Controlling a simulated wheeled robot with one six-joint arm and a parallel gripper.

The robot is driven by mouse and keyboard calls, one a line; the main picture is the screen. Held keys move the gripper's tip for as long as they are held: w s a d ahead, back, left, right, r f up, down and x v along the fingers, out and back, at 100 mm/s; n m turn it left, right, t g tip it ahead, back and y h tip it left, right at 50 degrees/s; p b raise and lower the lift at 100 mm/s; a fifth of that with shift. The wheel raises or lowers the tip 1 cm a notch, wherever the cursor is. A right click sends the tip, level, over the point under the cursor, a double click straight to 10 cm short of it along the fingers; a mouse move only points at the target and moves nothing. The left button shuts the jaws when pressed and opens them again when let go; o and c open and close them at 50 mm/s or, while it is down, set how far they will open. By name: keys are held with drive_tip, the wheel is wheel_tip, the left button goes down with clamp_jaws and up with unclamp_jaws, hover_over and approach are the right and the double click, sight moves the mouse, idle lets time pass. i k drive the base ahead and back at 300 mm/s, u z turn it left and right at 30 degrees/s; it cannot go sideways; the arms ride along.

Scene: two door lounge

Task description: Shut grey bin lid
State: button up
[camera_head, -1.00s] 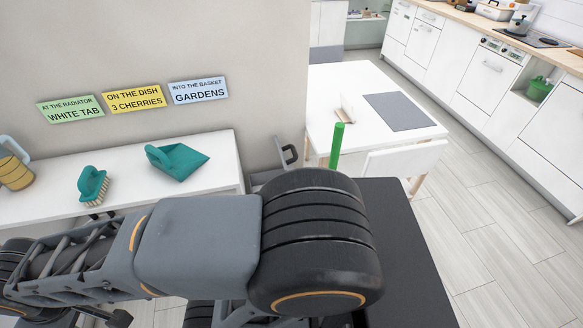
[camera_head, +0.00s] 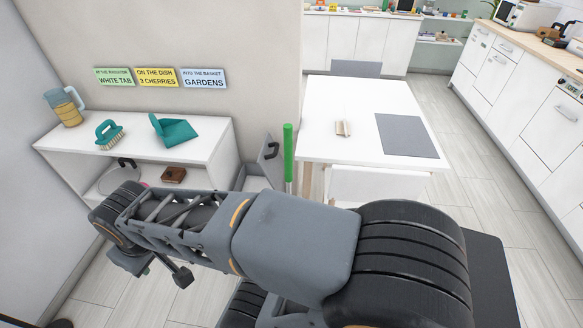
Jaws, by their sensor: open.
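A grey panel (camera_head: 268,165) with a dark handle stands upright between the white shelf unit and the white table; it looks like the bin lid, raised. A pale grey box top, perhaps the bin, shows just below it, mostly hidden by my arm. My gripper (camera_head: 163,272) is only partly seen at the lower left, below the far end of my arm. Its dark finger parts are apart, with nothing seen between them. It is well to the left of the lid and apart from it.
A green upright pole (camera_head: 288,155) stands right beside the lid. A white shelf unit (camera_head: 205,150) holds a jug (camera_head: 66,107), a brush (camera_head: 110,134) and a teal dustpan (camera_head: 174,130). A white table (camera_head: 345,95) is to the right. Floor (camera_head: 465,195) is clear farther right.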

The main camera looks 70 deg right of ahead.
sight(271, 162)
drive_tip(key=z, duration=0.05)
drive_tip(key=k, duration=0.95)
drive_tip(key=z, duration=1.35)
drive_tip(key=i, duration=1)
